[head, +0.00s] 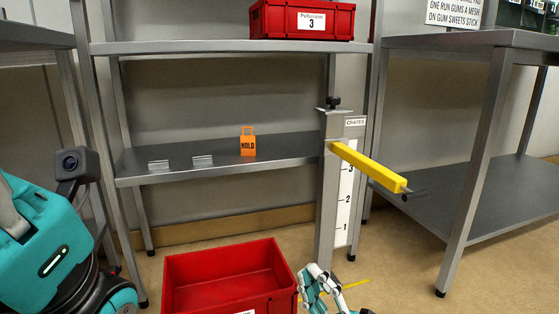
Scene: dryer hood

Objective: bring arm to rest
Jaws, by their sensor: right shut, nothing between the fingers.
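My right gripper (322,286) shows at the bottom edge, just right of the red crate on the floor. It is shut and empty, with its lower part cut off by the frame. My left arm (35,245), teal with a dark camera block, fills the lower left corner. My left gripper is not in view.
An open red crate (228,277) stands on the floor in front of the shelf rack. A grey post (330,200) with a crate scale carries a yellow bar (368,166) jutting forward. An orange HOLD tag (247,143) stands on the middle shelf (220,165). A labelled red crate (280,20) sits above. A metal table (470,40) stands right.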

